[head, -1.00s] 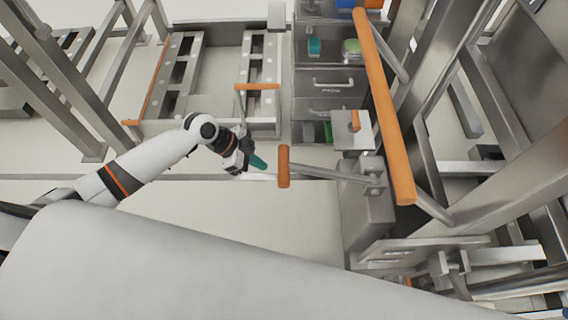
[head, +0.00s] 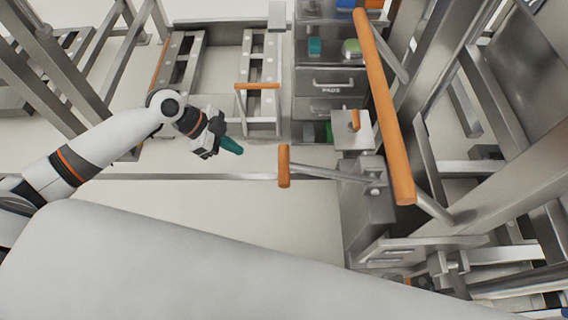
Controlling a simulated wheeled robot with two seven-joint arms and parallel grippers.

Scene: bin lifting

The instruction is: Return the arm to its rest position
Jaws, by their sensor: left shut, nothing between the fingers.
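My left arm (head: 110,145) comes in from the left in the head view, white with an orange band. Its gripper (head: 231,145) has teal fingertips that are shut with nothing between them. The gripper hangs above the pale floor, left of the orange handle end (head: 284,166) and apart from it. My right gripper is not in the picture.
A grey metal cabinet with drawers (head: 331,82) stands right of centre. A long orange bar (head: 384,105) runs down in front of it. A metal rail frame (head: 258,65) lies behind my gripper. Metal posts (head: 62,75) stand at the left. The floor (head: 290,205) below is bare.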

